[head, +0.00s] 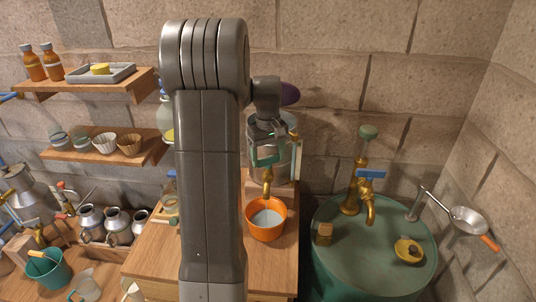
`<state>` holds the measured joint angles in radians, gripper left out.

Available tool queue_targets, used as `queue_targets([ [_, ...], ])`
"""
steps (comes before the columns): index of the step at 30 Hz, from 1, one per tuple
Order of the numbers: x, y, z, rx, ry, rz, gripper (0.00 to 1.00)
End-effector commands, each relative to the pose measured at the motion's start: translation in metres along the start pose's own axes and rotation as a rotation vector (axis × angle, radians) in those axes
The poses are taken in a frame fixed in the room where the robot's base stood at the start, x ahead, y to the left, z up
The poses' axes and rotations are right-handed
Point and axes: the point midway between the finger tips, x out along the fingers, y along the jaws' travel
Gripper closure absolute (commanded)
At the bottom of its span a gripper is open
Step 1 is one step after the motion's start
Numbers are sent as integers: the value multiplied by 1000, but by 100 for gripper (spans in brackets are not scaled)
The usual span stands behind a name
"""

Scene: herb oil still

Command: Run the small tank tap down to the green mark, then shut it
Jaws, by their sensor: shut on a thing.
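The small metal tank (286,165) stands on a wooden block at the back of the bench, partly hidden by my arm and gripper. Its brass tap (268,182) points down over an orange bucket (266,233) that holds pale liquid. My gripper (267,158) is at the tank's front, just above the spout, shut on what looks like the tap's handle. The handle is mostly hidden, so its turn cannot be told. A pale upright strip (298,158) shows at the tank's right side. The green mark and the level are too small to make out.
A green drum (405,271) stands at right with a blue-handled brass tap (371,174). A strainer pan (467,220) juts out by the right wall. Shelves (95,84), metal jugs (115,222) and a teal bucket (46,270) are at left. My arm hides the middle.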

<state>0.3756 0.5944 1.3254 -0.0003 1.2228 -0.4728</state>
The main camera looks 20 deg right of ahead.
Motion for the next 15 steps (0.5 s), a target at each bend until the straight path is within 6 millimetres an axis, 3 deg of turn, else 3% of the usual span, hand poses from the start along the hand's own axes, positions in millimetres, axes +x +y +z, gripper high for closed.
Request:
queue_targets([
  [15, -1, 0, -1, -90, 4, 2, 54],
])
